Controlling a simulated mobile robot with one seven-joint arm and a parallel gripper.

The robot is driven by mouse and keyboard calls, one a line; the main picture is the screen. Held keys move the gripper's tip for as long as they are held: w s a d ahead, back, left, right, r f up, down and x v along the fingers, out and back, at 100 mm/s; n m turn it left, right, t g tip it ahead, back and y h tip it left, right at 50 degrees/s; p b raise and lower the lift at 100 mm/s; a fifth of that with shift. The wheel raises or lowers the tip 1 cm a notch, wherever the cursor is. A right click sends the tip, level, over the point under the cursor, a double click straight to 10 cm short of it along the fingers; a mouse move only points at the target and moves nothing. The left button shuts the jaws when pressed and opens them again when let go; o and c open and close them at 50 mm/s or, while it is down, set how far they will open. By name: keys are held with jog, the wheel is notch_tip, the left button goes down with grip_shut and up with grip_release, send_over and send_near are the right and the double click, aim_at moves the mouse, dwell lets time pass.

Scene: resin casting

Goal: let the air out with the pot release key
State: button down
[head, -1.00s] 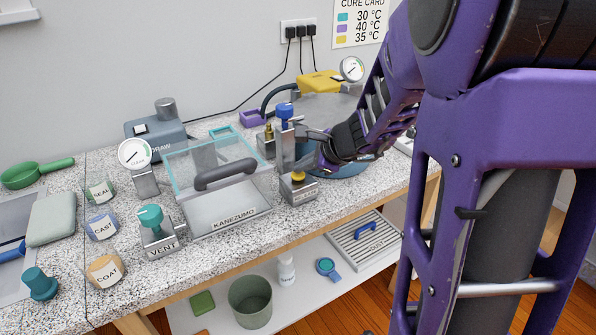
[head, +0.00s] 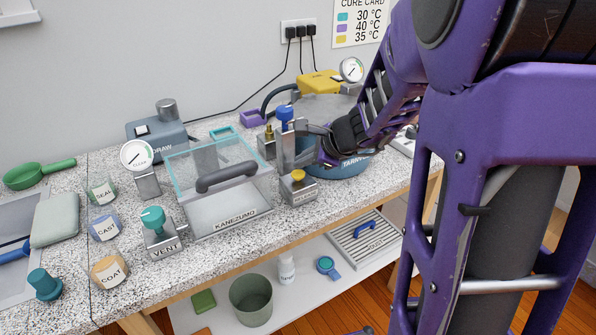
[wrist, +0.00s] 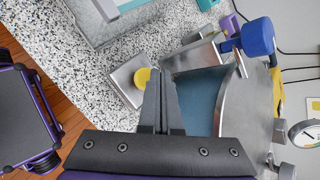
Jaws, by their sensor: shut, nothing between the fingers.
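The pot release key is a yellow button (head: 298,175) on a small grey block at the bench's front edge, in front of the pot. It also shows in the wrist view (wrist: 143,76), partly behind a fingertip. The blue pot (head: 348,169) has a grey metal lid (head: 325,106) and a blue-knobbed clamp (head: 285,113). My gripper (wrist: 157,80) is shut and empty, its fingertips right by the yellow button. I cannot tell whether they touch it. In the head view my wrist hides part of the pot.
A clear-lidded chamber (head: 228,221) with a dark handle stands left of the key, with a teal vent knob (head: 153,217) beyond it. The pot's gauge (head: 351,69) stands behind the lid; its reading is too small to tell. A lower shelf (head: 220,305) holds a bin.

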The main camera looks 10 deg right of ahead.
aim_at(302, 175)
notch_tip(302, 175, up, 5)
jog(key=p, duration=0.4)
jog(key=shift+r, duration=0.1)
dwell(0.4)
